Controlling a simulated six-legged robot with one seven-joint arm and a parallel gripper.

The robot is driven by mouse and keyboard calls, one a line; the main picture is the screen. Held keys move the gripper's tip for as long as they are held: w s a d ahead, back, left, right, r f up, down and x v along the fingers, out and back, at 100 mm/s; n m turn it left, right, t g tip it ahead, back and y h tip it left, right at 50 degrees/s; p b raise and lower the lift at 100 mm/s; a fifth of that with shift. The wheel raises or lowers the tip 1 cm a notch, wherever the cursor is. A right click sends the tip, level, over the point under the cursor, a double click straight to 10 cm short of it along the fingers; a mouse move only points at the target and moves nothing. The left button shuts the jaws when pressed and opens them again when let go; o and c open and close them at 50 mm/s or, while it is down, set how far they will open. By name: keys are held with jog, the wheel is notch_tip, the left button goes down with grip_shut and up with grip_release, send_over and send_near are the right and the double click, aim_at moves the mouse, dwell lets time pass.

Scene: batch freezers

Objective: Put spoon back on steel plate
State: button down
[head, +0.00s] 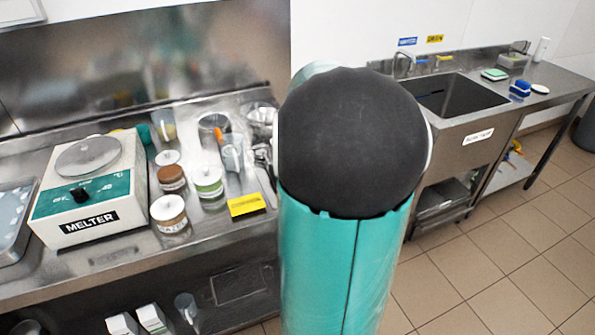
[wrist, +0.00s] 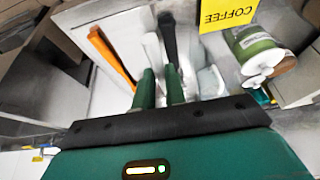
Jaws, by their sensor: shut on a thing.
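My gripper (wrist: 161,75) shows in the wrist view with its two green fingers close together, shut on a narrow thing I take to be the spoon. Its outline is hard to make out between the fingertips. A dark handle (wrist: 168,38) and a pale strip (wrist: 152,50) lie just beyond the fingertips, and an orange handle (wrist: 110,58) is to the left. A pale flat surface (wrist: 75,45) behind it may be the steel plate, but I cannot tell. In the head view my arm hides the gripper and the spoon.
In the head view, a clear jug (head: 231,156), a green-labelled jar (head: 208,181), brown-labelled jars (head: 171,180) and a yellow card (head: 247,204) crowd the steel counter (head: 225,250). The melter (head: 90,185) stands left. A sink (head: 455,95) is at right.

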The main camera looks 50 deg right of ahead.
jog(key=w+d+f, duration=0.1)
jog(key=d+f, duration=0.1)
jog(key=w+d+f, duration=0.1)
jog(key=d+f, duration=0.2)
jog(key=w+d+f, duration=0.1)
jog(key=d+f, duration=0.1)
jog(key=d, duration=0.1)
jog(key=shift+f, duration=0.3)
jog(key=shift+w+f, duration=0.1)
jog(key=shift+f, duration=1.4)
jog(key=shift+f, duration=0.15)
jog(key=c, duration=1.5)
grip_release()
jog(key=shift+o, duration=0.2)
